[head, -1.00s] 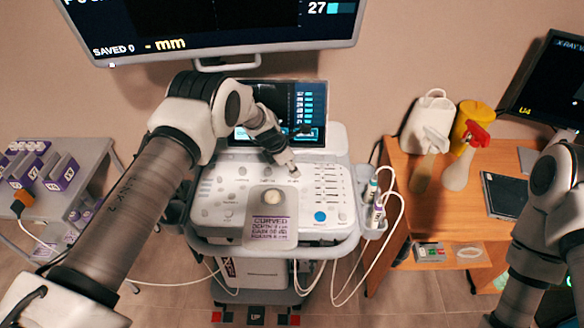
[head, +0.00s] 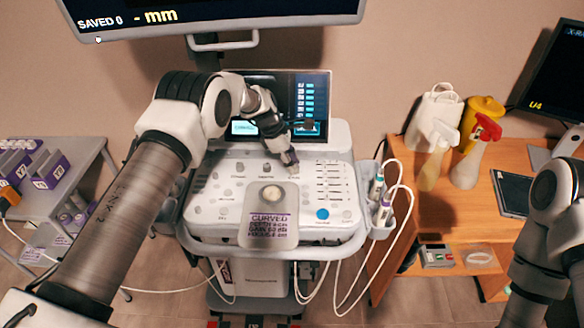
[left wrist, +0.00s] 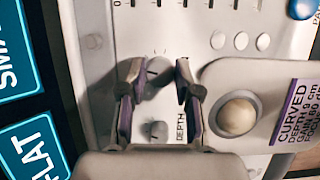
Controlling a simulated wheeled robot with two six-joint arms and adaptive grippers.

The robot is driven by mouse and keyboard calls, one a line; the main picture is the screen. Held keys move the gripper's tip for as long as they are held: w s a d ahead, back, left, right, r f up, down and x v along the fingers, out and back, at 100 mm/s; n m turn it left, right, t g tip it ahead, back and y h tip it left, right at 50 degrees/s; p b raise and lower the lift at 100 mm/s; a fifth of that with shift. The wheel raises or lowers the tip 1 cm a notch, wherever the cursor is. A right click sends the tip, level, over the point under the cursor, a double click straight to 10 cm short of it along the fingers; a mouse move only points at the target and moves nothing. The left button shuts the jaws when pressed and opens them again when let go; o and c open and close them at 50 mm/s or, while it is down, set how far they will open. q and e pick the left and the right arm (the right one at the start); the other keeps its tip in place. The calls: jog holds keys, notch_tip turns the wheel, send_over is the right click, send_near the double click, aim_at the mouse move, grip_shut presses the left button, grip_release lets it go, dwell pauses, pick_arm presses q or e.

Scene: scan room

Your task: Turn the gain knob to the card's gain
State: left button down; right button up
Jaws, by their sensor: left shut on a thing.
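My left gripper (head: 291,160) is down on the ultrasound console's panel (head: 208,190), at the right knob of the upper row. In the left wrist view its two fingers (left wrist: 156,72) stand on either side of the grey gain knob (left wrist: 158,76) and are shut on it. The knob's dark pointer line shows; its own label is hidden by a finger. The depth knob (left wrist: 155,130), labelled DEPTH, is beside it, untouched. My right gripper is out of view.
Sliders (head: 330,182) and a blue button (head: 322,214) are right of the gripper. The console screen (head: 305,100) is close behind it. Probes (head: 380,205) with looping cables hang at the right. A wooden desk (head: 470,215) holds bottles.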

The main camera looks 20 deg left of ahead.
aim_at(284, 170)
pick_arm(q)
jog(key=shift+s+d+f, duration=0.1)
jog(key=shift+s+f, duration=0.1)
jog(key=shift+f, duration=0.1)
jog(key=c, duration=0.9)
grip_release()
jog(key=shift+o, duration=0.5)
jog(key=shift+w+d, duration=0.1)
jog(key=shift+w, duration=0.05)
jog(key=shift+v, duration=3.8)
jog(key=shift+w, duration=0.15)
